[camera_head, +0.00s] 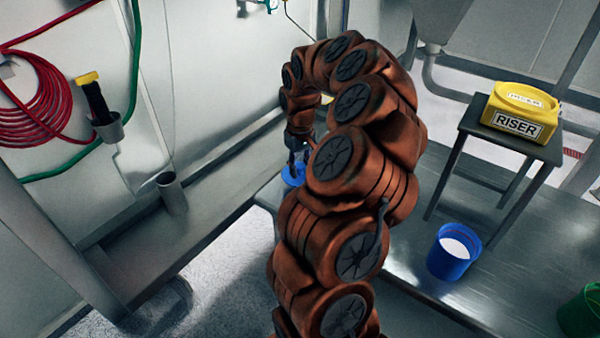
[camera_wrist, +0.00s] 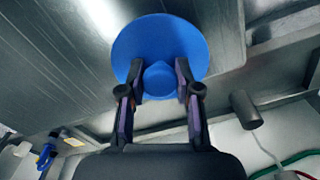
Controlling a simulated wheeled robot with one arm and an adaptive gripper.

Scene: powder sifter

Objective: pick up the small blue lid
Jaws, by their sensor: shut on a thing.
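The small blue lid (camera_wrist: 160,45) is a round blue disc with a raised knob in its middle. In the wrist view my gripper (camera_wrist: 160,88) has its two dark fingers on either side of that knob, shut on it. In the head view my gripper (camera_head: 298,148) points down at the far end of my arm. A part of the blue lid (camera_head: 292,174) shows just under it, near the left edge of the metal table. My arm hides the rest of that spot, and I cannot tell whether the lid touches the table.
A blue bucket (camera_head: 453,252) with white contents stands on the metal table (camera_head: 490,300). A yellow riser box (camera_head: 520,112) sits on a small stand (camera_head: 480,125) at the right. A green container (camera_head: 580,312) is at the right edge. A grey tube (camera_head: 172,193) stands at the left.

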